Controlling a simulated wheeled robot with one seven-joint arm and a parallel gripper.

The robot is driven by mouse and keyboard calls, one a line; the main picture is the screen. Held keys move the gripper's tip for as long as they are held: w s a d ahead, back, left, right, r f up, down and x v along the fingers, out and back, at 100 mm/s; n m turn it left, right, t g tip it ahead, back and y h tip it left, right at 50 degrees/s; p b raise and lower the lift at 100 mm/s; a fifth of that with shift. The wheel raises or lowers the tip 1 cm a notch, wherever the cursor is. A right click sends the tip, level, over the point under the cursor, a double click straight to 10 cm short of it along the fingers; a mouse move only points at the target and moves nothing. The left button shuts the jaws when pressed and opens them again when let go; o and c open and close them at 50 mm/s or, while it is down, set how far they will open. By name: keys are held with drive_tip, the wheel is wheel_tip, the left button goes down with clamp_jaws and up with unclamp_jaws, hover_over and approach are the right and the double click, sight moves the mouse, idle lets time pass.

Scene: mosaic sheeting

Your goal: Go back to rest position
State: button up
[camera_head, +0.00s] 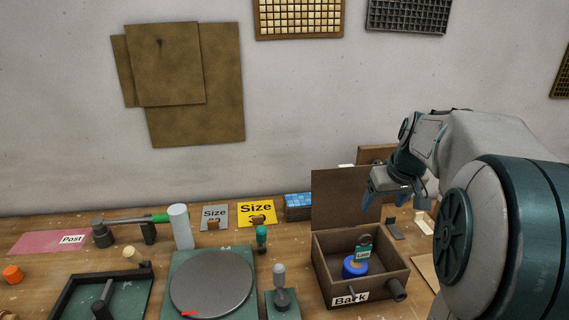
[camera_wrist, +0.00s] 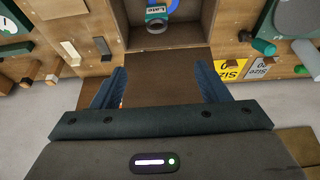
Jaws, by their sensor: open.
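My gripper (camera_head: 397,197) is raised at the right of the head view, above and behind the open wooden box. In the wrist view my gripper (camera_wrist: 161,88) shows two blue fingers spread wide with nothing between them. The box (camera_head: 378,285) bears a "Bark" label on its front, and its lid (camera_head: 345,200) stands up at the back. Inside it are a blue round piece (camera_head: 354,267) and a teal tag marked "Late" (camera_head: 363,253). The box also shows in the wrist view (camera_wrist: 190,36), beyond the fingers.
A round turntable (camera_head: 211,283) sits left of the box. Yellow (camera_head: 257,214) and grey (camera_head: 215,218) "Size" cards, blue tiles (camera_head: 299,206) and a white cylinder (camera_head: 180,227) stand along the back. The wall (camera_head: 290,110) rises behind. The air left of my gripper is clear.

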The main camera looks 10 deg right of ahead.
drive_tip(key=s+a+f, duration=0.3)
drive_tip(key=s+a, duration=0.4)
drive_tip(key=s, duration=0.3)
drive_tip(key=s+a+f+g, duration=0.1)
drive_tip(key=s+a+f, duration=0.3)
drive_tip(key=s+a, duration=0.4)
drive_tip(key=shift+s+a, duration=0.25)
drive_tip(key=shift+s, duration=0.95)
